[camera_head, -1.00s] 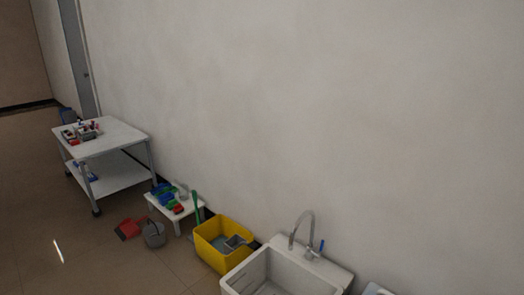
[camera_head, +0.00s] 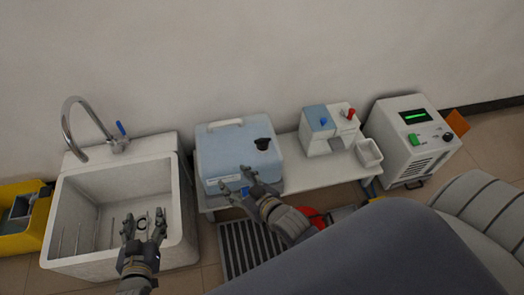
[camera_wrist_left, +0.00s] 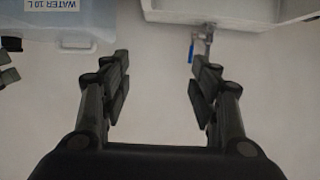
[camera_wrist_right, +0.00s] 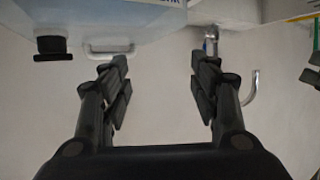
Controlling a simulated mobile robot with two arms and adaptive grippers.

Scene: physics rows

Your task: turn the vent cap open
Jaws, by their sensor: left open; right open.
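A pale blue water container (camera_head: 215,152) stands on the low white table, with a white handle (camera_head: 225,124) on top. A black cap (camera_head: 262,143), which looks like the vent cap, sits on its top right. The cap also shows in the right wrist view (camera_wrist_right: 52,47), left of the handle. My right gripper (camera_head: 236,182) is open and empty in front of the container's front face, apart from the cap. My left gripper (camera_head: 143,219) is open and empty over the sink (camera_head: 72,180). Whether the cap is turned cannot be told.
A tap (camera_head: 80,125) rises behind the sink. Right of the container are a white and blue box (camera_head: 318,118) with a red and a blue knob, a small white cup (camera_head: 369,153) and a white machine (camera_head: 400,125) with a green display. The low table (camera_head: 300,178) has bare room between.

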